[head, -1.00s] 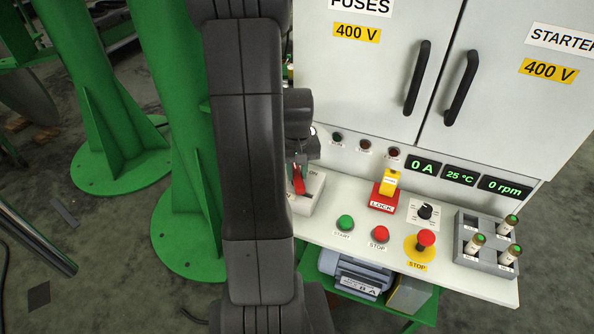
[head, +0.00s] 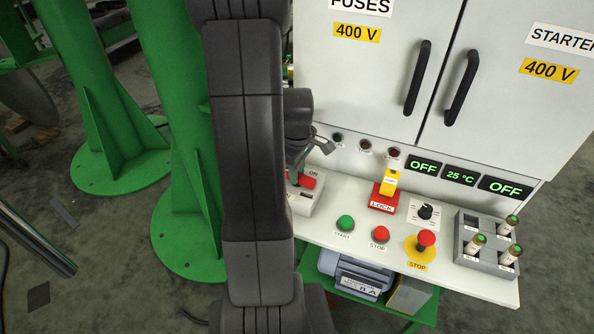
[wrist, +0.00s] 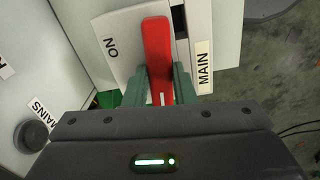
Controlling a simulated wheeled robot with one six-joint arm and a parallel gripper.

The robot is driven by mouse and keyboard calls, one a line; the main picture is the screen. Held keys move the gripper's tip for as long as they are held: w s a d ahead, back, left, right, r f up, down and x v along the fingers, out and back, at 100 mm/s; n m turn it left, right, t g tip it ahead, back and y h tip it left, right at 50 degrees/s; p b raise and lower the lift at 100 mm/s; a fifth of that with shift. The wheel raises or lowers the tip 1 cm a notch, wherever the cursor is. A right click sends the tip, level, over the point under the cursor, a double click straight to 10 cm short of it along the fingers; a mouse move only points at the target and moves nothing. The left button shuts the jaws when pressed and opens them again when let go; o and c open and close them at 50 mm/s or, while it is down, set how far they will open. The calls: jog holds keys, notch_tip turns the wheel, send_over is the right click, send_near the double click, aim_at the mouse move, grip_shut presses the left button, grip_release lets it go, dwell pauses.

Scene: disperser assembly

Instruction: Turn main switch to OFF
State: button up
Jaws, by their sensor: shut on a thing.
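The main switch has a red handle (wrist: 157,40) on a light box (wrist: 125,38) marked ON and MAIN. In the wrist view, my gripper (wrist: 160,80) has its two green fingers on either side of the handle, shut on it. In the head view, the red handle (head: 307,181) lies sideways near the ON mark, and my arm covers the left part of the switch box (head: 305,203). The left display (head: 424,167) and right display (head: 506,188) read OFF; the middle one shows 25 °C.
The panel carries a green START button (head: 345,223), a red STOP button (head: 380,234), a yellow LOCK piece (head: 389,183), a black knob (head: 425,212), an emergency stop (head: 426,239) and a fuse holder (head: 490,255). Cabinet doors with black handles (head: 460,87) rise behind.

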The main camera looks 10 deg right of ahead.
jog(key=shift+n, duration=0.6)
jog(key=o, duration=1)
notch_tip(320, 180, up, 14)
jog(key=shift+f+p, duration=0.1)
jog(key=shift+p, duration=0.65)
jog(key=shift+f, duration=0.1)
notch_tip(320, 180, down, 14)
jog(key=shift+r+b, duration=0.15)
jog(key=shift+b, duration=0.6)
